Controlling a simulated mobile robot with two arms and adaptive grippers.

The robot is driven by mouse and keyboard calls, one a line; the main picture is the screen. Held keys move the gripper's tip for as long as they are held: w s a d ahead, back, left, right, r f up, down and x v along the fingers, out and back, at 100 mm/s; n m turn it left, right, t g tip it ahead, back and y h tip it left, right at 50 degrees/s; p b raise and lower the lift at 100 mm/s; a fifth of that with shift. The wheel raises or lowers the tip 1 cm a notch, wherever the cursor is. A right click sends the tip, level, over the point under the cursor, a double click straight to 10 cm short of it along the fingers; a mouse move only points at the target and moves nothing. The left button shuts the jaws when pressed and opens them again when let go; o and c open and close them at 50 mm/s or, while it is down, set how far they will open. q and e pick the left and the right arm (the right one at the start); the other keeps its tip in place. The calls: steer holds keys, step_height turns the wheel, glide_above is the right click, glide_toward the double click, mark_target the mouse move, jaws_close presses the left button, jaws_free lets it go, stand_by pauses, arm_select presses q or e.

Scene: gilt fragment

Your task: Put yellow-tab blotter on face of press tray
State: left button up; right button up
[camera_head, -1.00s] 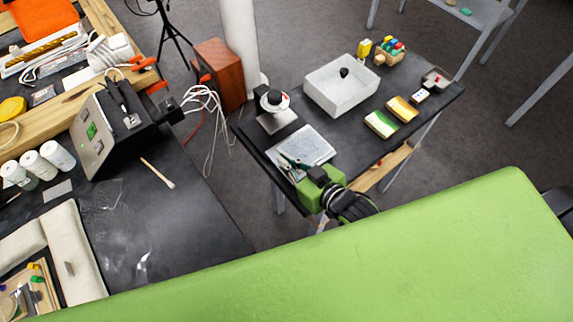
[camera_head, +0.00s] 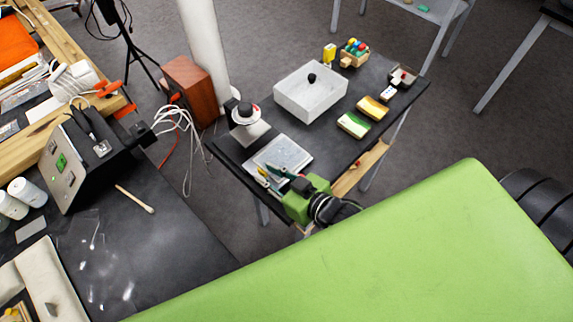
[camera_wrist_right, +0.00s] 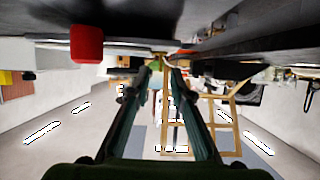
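The press tray (camera_head: 290,146), a pale grey flat tray, lies near the left end of the dark side table. My right gripper (camera_head: 270,172) is low at the tray's near edge, its teal fingers over that edge. A small yellow patch (camera_head: 262,171) shows beside the fingers; it may be the blotter's yellow tab, but the blotter's sheet is not clear. In the right wrist view the fingertips (camera_wrist_right: 166,66) come close together, with a small yellow-green bit at them. Whether they grip it is unclear. A red block (camera_wrist_right: 87,43) shows to their left. My left gripper is out of view.
A white bin (camera_head: 310,92), a yellow pad (camera_head: 372,107) and a green-edged pad (camera_head: 354,125) stand farther right on the side table (camera_head: 330,143). A black-knobbed device (camera_head: 246,115) stands behind the tray. A dark workbench (camera_head: 165,240) is at left, with floor between.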

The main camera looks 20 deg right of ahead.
steer(key=b+v, duration=0.1)
steer(key=v, duration=0.9)
